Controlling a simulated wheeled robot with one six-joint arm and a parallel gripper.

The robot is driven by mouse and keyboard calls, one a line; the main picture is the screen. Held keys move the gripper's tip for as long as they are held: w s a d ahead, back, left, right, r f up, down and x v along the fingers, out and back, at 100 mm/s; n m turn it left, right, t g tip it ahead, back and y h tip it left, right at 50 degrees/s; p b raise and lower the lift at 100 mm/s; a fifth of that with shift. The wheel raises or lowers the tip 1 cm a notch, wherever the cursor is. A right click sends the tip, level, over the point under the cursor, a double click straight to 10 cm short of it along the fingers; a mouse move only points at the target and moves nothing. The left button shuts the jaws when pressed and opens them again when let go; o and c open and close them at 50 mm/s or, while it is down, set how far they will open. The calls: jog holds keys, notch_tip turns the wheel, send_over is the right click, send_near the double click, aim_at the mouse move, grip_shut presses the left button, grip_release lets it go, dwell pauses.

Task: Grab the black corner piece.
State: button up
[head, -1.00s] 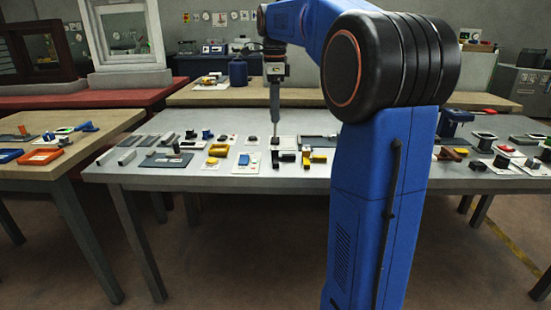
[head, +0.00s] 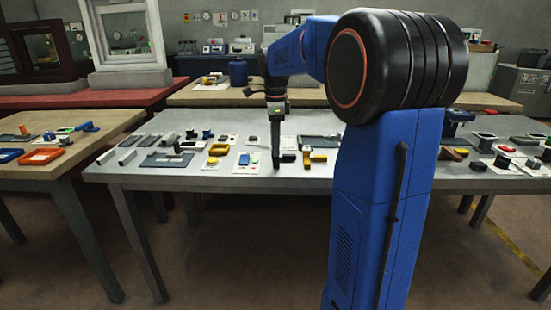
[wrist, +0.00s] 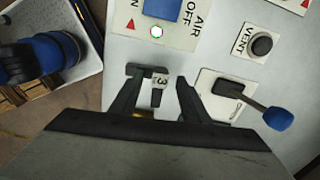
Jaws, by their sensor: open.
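My gripper (head: 277,163) points down over the front part of the grey table, its fingers open. In the wrist view the two dark fingers (wrist: 160,84) stand apart. In the head view a black piece (head: 288,157) shows just right of the gripper, which hides part of that spot.
A yellow piece (head: 315,157) lies to the right of the gripper. In the wrist view an AIR panel (wrist: 180,30), a VENT button (wrist: 261,45) and a blue-knobbed lever (wrist: 277,118) are close by. Several small parts and cards fill the table (head: 235,181).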

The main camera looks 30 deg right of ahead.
jog(key=shift+c, duration=0.3)
grip_shut()
